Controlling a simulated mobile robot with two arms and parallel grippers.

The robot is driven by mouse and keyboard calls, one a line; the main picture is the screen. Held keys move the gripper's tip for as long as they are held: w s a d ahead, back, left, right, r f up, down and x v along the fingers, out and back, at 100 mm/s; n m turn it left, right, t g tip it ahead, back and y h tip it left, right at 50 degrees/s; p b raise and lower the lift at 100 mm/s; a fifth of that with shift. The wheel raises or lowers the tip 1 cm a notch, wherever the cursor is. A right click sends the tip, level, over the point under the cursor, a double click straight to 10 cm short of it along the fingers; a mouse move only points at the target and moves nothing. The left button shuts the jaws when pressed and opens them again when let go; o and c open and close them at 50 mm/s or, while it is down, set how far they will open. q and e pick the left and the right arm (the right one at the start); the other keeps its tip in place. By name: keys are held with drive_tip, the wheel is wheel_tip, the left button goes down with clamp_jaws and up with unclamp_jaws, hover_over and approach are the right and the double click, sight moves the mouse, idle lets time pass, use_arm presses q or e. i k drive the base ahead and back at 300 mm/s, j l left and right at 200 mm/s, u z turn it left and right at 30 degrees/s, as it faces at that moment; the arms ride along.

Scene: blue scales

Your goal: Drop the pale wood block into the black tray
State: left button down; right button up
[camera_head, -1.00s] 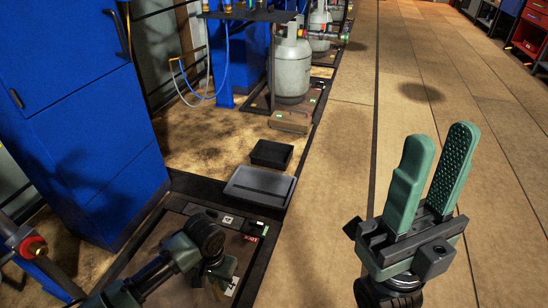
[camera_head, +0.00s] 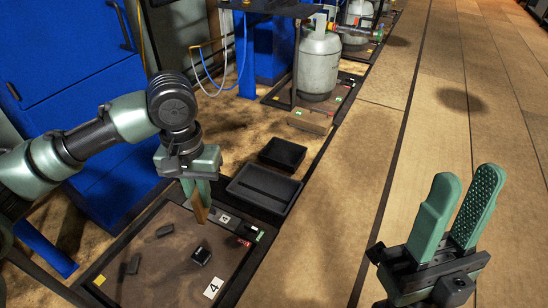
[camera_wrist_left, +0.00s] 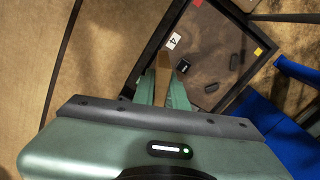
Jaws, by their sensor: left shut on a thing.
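My left gripper (camera_head: 197,192) is shut on the pale wood block (camera_head: 201,212), which hangs point-down below the fingers over the brown framed board. The block shows between the green fingers in the left wrist view (camera_wrist_left: 162,68), partly hidden by them. The small black tray (camera_head: 282,153) lies on the floor beyond the board, ahead and to the right of the block. A larger dark grey tray (camera_head: 283,205) with a divider sits between it and the board. Both trays look empty. My right gripper (camera_head: 463,180) is open and empty at the right.
The brown board (camera_head: 160,268) holds several small dark pieces and a white card with a 4 (camera_head: 213,288). A tan block (camera_head: 309,121) lies behind the small tray. A grey gas cylinder (camera_head: 319,62) and blue cabinet (camera_head: 70,60) stand further back. Floor at right is clear.

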sight(280, 159)
drive_tip(key=i+l+u, duration=0.2)
drive_tip(key=i, duration=0.2)
drive_tip(key=i+l+u, duration=0.15)
drive_tip(key=i+l, duration=0.2)
drive_tip(key=i+l+u, duration=0.4)
drive_tip(key=i+l, duration=0.25)
drive_tip(key=i+l+u, duration=0.2)
drive_tip(key=l, duration=0.3)
drive_tip(key=i+l+u, duration=0.15)
drive_tip(key=i+l, duration=0.15)
drive_tip(key=l, duration=0.2)
drive_tip(key=i+l+u, duration=0.2)
drive_tip(key=l, duration=0.3)
drive_tip(key=i+l+u, duration=0.2)
drive_tip(key=l, duration=0.35)
